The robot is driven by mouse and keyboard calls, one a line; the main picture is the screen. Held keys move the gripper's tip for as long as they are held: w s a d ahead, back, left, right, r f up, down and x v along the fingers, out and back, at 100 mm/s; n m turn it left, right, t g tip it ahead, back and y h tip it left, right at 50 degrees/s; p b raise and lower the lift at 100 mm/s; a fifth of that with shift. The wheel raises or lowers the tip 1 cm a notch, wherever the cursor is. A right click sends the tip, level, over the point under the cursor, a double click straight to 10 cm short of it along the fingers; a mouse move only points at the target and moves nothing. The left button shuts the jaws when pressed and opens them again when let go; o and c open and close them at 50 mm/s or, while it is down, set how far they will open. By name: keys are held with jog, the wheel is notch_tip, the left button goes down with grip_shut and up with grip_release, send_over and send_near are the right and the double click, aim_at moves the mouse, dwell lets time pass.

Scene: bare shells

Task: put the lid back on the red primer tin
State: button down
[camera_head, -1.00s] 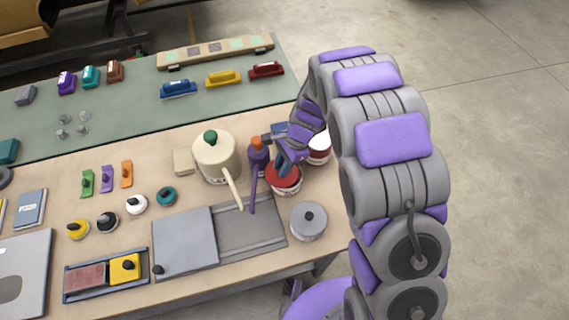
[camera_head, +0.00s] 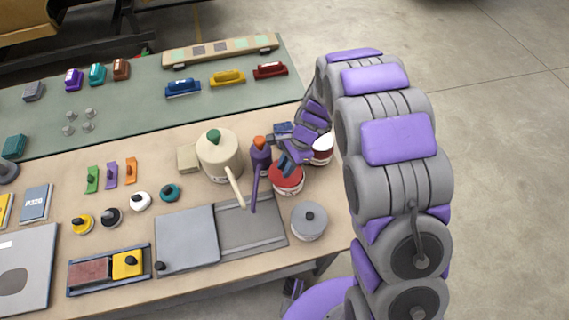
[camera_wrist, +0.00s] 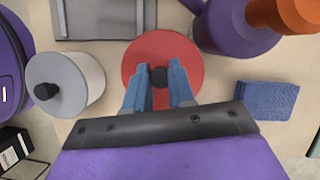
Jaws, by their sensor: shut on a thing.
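A round red lid (camera_wrist: 137,62) with a black knob (camera_wrist: 158,77) is under my gripper in the wrist view. My gripper (camera_wrist: 159,80) has its blue fingers on either side of the knob and is shut on it. In the head view my gripper (camera_head: 286,164) is over the red primer tin (camera_head: 288,190), which has a pale label band. The red lid (camera_head: 285,177) appears at the tin's top, but I cannot tell whether it is fully seated. In the wrist view the lid hides the tin's body.
A grey-lidded tin (camera_head: 309,222) stands in front, and a white and dark red tin (camera_head: 322,152) behind. A purple bottle with an orange top (camera_head: 260,156) and a cream pot (camera_head: 218,157) are close on the left. A blue block (camera_wrist: 267,99) lies beside the lid.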

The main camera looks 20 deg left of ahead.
jog(key=shift+d, duration=0.3)
jog(key=shift+a, duration=0.45)
jog(key=shift+d, duration=0.7)
jog(key=shift+d+p, duration=0.1)
jog(key=shift+p, duration=0.4)
jog(key=c, duration=0.9)
grip_release()
jog(key=shift+o, duration=0.4)
